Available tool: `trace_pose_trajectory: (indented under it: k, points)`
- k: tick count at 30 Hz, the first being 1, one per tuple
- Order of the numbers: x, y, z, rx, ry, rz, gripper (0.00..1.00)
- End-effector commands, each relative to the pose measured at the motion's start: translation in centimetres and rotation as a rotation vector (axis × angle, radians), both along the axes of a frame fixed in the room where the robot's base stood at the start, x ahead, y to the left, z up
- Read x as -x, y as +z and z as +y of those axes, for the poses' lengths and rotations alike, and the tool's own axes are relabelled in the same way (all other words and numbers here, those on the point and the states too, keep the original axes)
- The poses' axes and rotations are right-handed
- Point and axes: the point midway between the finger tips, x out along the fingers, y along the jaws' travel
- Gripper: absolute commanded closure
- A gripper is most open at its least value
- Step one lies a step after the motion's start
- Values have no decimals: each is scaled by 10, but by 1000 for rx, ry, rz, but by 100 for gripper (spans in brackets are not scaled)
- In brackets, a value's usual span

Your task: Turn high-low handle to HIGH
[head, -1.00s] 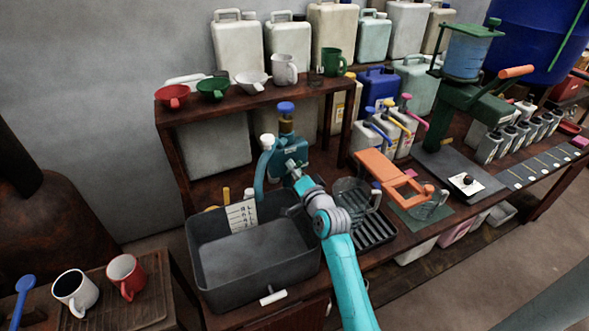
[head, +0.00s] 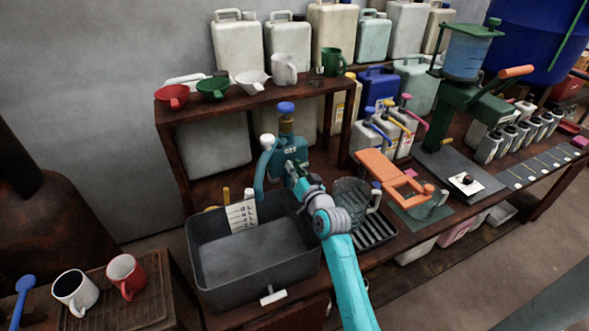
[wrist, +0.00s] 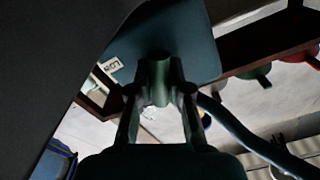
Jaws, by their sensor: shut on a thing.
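The teal dispenser (head: 275,163) stands at the back of the dark grey sink, with a blue knob on top and a curved spout at its left. In the wrist view its body (wrist: 185,35) fills the top, with a small pale label (wrist: 112,64) partly legible beside the handle. The high-low handle (wrist: 159,72) is a short green cylinder standing out from the body. My gripper (wrist: 160,92) is shut on it, one finger on each side. In the head view my gripper (head: 294,168) is at the dispenser's front and hides the handle.
The grey sink (head: 203,265) lies below and left of my arm. A clear jug (head: 347,192) stands close to its right on a slatted rack. A shelf (head: 225,104) with cups and funnels is behind.

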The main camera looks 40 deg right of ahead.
Motion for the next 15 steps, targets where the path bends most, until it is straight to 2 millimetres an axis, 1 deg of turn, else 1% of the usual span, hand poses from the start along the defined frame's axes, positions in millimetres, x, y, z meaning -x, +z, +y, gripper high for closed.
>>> trace_pose_trajectory:
  k: [9, 10, 11, 12, 13, 15]
  points:
    - [0, -1, 0, 0, 1, 2, 100]
    - [0, -1, 0, 0, 1, 2, 74]
    - [0, -1, 0, 0, 1, 2, 67]
    - [0, -1, 0, 0, 1, 2, 57]
    - [0, -1, 0, -1, 1, 1, 51]
    - [0, -1, 0, -1, 0, 1, 51]
